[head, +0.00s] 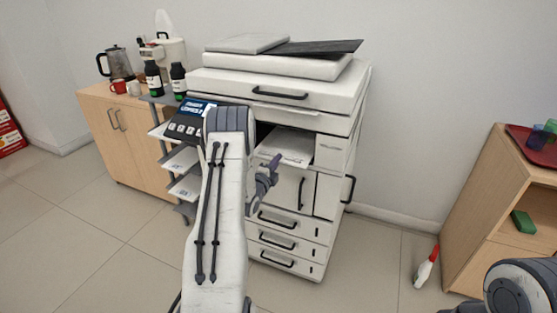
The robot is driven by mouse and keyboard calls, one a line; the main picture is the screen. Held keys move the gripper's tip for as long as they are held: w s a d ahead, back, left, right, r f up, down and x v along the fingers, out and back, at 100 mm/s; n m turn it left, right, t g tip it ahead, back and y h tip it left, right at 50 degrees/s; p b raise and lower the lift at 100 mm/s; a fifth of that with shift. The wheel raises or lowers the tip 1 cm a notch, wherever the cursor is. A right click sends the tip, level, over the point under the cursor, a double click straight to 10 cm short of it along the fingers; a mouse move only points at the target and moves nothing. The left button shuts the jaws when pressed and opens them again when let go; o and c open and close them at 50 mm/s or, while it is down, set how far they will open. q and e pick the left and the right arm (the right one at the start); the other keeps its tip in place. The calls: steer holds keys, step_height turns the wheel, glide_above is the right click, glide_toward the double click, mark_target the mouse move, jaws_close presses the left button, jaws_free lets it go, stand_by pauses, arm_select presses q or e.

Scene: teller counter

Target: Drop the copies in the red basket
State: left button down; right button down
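White sheets (288,146), which look like the copies, lie in the output slot of the large white copier (280,88). My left gripper (273,163) is just in front of and below that slot, by its left part, with a purple-grey fingertip pointing up toward it. My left arm covers the left part of the copier, and I cannot see whether the fingers are apart or hold anything. Only a rounded part of my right arm shows at the lower right; its gripper is out of view. I see no clear red basket.
A red tray (523,150) with cups sits on the wooden cabinet (480,205) at right. A white and red bottle (426,268) is on the floor. A wooden cabinet (125,130) with a coffee pot (117,62) stands at left.

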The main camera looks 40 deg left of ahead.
arm_select(q)
steer(key=shift+r, duration=0.1)
stand_by(0.7)
step_height(320, 180, up, 3)
steer(key=shift+f+p, duration=0.2)
steer(key=shift+p, duration=0.55)
steer(key=shift+f, duration=0.15)
steer(key=s+d+r, duration=0.1)
steer(key=s+r, duration=0.1)
steer(key=s, duration=0.5)
steer(key=s+d+r+p, duration=0.1)
steer(key=s+d+r, duration=0.1)
steer(key=s, duration=0.4)
steer(key=shift+s+d+r, duration=0.15)
steer(key=shift+s+r, duration=0.2)
steer(key=shift+r, duration=0.15)
